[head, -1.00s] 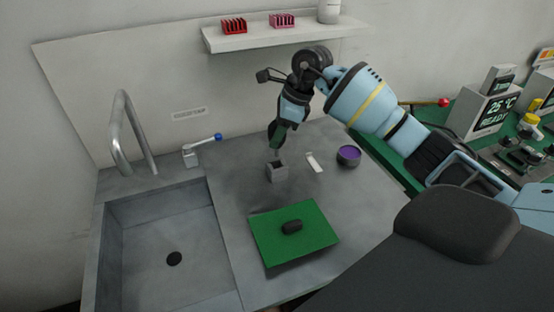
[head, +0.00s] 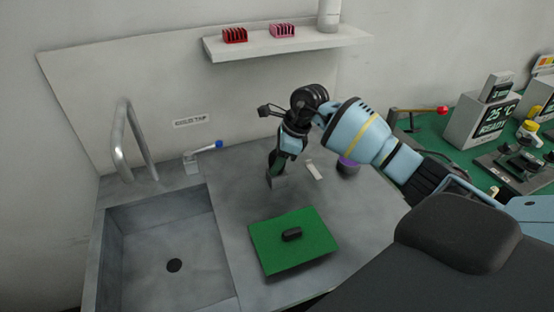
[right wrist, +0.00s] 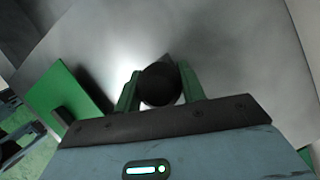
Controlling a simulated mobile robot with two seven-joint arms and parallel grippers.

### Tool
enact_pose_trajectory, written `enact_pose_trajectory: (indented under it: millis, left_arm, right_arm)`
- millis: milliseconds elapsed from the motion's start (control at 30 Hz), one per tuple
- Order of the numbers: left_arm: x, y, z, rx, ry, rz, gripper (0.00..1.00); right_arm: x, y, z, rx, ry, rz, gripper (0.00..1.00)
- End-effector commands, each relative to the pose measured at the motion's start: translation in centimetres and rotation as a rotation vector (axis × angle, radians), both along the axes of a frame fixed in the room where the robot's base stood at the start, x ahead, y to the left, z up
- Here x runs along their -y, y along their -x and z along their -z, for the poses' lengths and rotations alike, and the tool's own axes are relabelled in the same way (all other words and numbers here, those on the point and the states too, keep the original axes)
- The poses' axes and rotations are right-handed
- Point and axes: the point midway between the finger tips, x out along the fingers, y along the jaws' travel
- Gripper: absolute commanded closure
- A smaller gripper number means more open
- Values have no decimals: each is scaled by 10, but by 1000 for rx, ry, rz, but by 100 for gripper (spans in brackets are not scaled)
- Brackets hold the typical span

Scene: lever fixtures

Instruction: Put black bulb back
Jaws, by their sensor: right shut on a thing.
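The black bulb (right wrist: 160,84) shows as a dark round shape between the green fingers of my right gripper (right wrist: 160,92) in the right wrist view. My right gripper is shut on it. In the head view my right gripper (head: 273,170) points down at a small grey square holder (head: 278,183) on the counter, and its fingers cover most of the holder's top. Whether the bulb's lower end is inside the holder is hidden. My left gripper is not in view.
A green mat (head: 275,258) with a black block (head: 292,234) lies in front. A white strip (head: 314,170) and a purple-topped round container (head: 348,165) stand right of the holder. A shelf (head: 290,45) is above.

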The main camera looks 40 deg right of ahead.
Motion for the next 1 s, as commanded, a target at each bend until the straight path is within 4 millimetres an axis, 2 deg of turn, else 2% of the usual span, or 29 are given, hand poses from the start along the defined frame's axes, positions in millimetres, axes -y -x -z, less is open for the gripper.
enact_pose_trajectory:
  millis: [133, 167, 200, 333, 567, 733, 867, 1000]
  left_arm:
    - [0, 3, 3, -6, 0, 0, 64]
    - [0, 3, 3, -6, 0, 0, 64]
    - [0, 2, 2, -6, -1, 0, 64]
    - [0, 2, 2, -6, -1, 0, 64]
    - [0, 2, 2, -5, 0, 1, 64]
    - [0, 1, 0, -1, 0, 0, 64]
    - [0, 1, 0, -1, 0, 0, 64]
    - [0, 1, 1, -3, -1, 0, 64]
  right_arm:
    - [0, 0, 4, -1, 1, 0, 69]
    - [0, 0, 4, -1, 1, 0, 59]
    - [0, 0, 4, 0, 0, 0, 53]
    - [0, 0, 3, 0, 0, 0, 38]
    - [0, 0, 3, 0, 0, 0, 38]
    - [2, 1, -6, 2, 1, 0, 38]
    - [8, 5, -23, 3, 2, 1, 38]
    - [18, 11, -49, 3, 2, 2, 38]
